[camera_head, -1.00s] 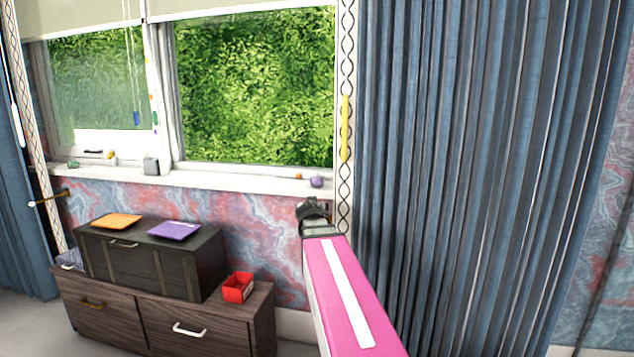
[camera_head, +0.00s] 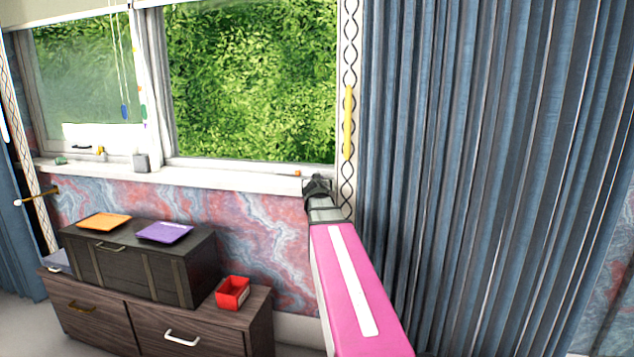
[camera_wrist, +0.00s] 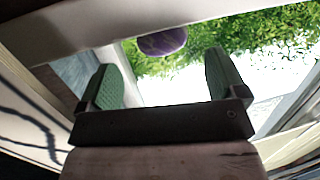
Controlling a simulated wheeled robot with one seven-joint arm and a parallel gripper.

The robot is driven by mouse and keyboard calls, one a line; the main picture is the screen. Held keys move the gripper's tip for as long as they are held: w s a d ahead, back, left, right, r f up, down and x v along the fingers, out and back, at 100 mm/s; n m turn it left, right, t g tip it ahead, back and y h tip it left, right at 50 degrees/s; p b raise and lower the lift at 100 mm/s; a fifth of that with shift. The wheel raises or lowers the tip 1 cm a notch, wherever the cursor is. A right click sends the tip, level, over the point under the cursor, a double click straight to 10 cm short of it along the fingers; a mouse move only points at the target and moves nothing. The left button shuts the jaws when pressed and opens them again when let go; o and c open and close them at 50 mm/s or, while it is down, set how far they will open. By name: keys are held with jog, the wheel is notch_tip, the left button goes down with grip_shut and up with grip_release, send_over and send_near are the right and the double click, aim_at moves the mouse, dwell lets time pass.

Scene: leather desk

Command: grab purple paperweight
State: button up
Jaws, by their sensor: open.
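The purple paperweight (camera_wrist: 162,41) is a rounded purple object in the wrist view. It sits beyond and between my open fingers, near the top of the picture, and is apart from them. In the head view it is hidden behind my gripper (camera_head: 317,187), which is at the right end of the windowsill. In the wrist view my gripper (camera_wrist: 162,85) has two green-padded fingers spread wide with nothing between them.
The white windowsill (camera_head: 225,180) runs along the window. A small orange object (camera_head: 297,173) lies on it left of my gripper, and a grey block (camera_head: 141,162) stands farther left. The blue curtain (camera_head: 470,180) hangs close on the right. A dark chest (camera_head: 135,270) stands below.

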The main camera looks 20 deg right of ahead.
jog(key=x, duration=0.6)
jog(key=shift+w+a+r, duration=0.1)
jog(key=shift+w+r, duration=0.1)
jog(key=shift+w, duration=0.1)
jog(key=c, duration=1)
